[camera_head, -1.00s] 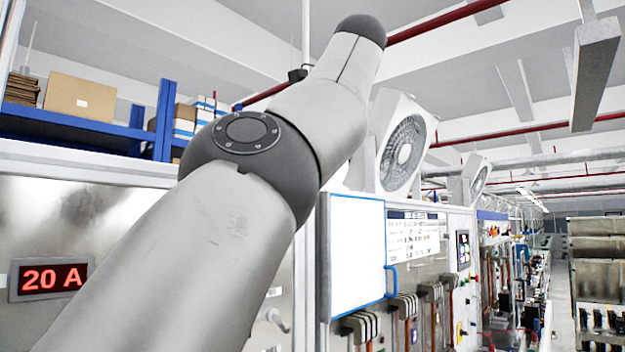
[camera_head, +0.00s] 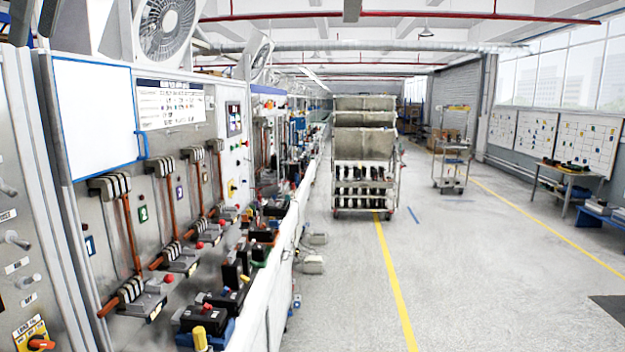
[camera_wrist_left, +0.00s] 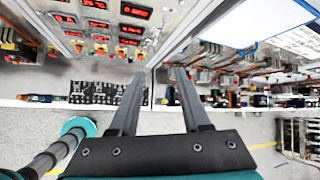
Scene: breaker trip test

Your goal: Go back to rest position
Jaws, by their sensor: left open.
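My left gripper (camera_wrist_left: 159,74) shows in the left wrist view with its two dark fingers apart and nothing between them. The fingers point toward the panels and the bench, with no contact visible. In the head view, two dark finger-like shapes at the top left corner (camera_head: 35,20) look like the same gripper, cut off by the frame edge. The rest of the left arm is out of the head view. My right gripper is not in view.
A test bench (camera_head: 262,318) with breakers runs along the left, under a wall panel with a blue-framed white board (camera_head: 95,115). A wheeled rack (camera_head: 364,150) stands ahead. The grey floor (camera_head: 465,270) on the right is largely clear. Red displays (camera_wrist_left: 128,30) show in the wrist view.

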